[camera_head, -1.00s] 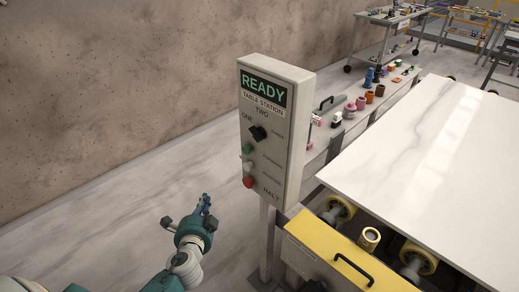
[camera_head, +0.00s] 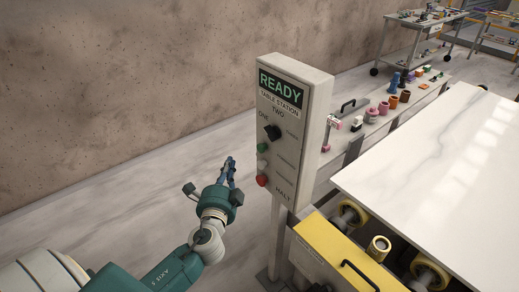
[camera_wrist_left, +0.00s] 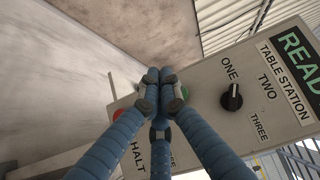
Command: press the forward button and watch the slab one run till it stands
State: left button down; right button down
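The control panel (camera_head: 295,150) stands on a post and its green display (camera_head: 280,88) reads READY. Below are a black selector knob (camera_head: 272,132), a green button (camera_head: 262,147), a paler button under it, and a red button (camera_head: 262,181) by HALT. In the left wrist view, the knob (camera_wrist_left: 231,97) seems turned toward ONE. The white veined slab (camera_head: 440,165) lies flat on rollers at right. My right gripper is out of view.
A low bench with coloured pots (camera_head: 383,107) runs behind the panel. A cart (camera_head: 425,30) stands at the back. The floor left of the panel is clear.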

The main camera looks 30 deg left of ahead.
aim_at(262, 148)
pick_arm(q)
jog(key=w+d, duration=0.3)
jog(key=w, duration=0.4)
jog(key=shift+w, duration=0.25)
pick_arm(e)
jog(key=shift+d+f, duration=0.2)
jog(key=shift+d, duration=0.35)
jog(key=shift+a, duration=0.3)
pick_arm(q)
jog(key=shift+w+d, duration=0.1)
dwell(0.3)
jog(key=shift+w+d+b, duration=0.1)
jog(key=shift+w+b, duration=0.15)
jog(key=shift+b, duration=0.1)
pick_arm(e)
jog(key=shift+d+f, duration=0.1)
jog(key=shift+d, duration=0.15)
